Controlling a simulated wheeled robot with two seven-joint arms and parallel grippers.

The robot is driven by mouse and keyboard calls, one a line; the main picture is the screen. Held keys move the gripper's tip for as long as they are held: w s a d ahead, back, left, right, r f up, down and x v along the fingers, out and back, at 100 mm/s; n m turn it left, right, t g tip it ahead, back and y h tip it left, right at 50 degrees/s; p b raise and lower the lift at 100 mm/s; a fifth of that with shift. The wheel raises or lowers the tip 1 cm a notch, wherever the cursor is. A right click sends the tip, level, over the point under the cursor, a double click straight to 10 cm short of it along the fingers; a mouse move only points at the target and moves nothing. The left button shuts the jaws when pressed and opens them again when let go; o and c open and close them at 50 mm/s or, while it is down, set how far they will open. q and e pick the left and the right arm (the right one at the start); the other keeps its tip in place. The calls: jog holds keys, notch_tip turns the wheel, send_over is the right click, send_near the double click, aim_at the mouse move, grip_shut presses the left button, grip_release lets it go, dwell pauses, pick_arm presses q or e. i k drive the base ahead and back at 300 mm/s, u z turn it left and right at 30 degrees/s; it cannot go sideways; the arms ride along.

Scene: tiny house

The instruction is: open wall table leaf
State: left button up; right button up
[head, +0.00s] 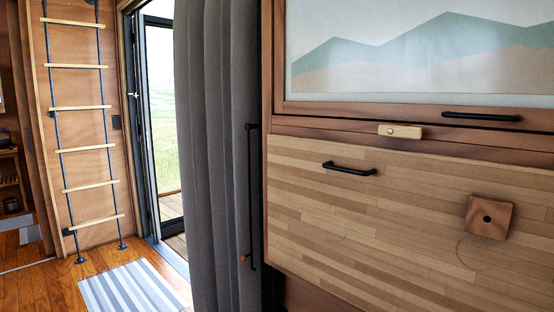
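The wall table leaf (400,215) is a wide striped wooden panel on the right of the head view. It lies flat and upright against the wooden wall cabinet. A black bar handle (349,169) is fixed near its upper edge. A small light wooden latch block (400,131) with a round knob sits on the frame just above the leaf's top edge. A square brown wooden block (489,217) with a dark hole is on the leaf's right part. Neither of my grippers shows in this view.
A picture panel (420,50) with its own black handle (482,117) is above the leaf. A grey curtain (215,150) hangs left of the cabinet beside an open glass door (163,120). A ladder (84,108) leans at the left. A striped rug (130,288) lies on the wooden floor.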

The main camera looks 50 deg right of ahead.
aim_at(376, 229)
jog(key=i, duration=1.6)
jog(key=z, duration=3.15)
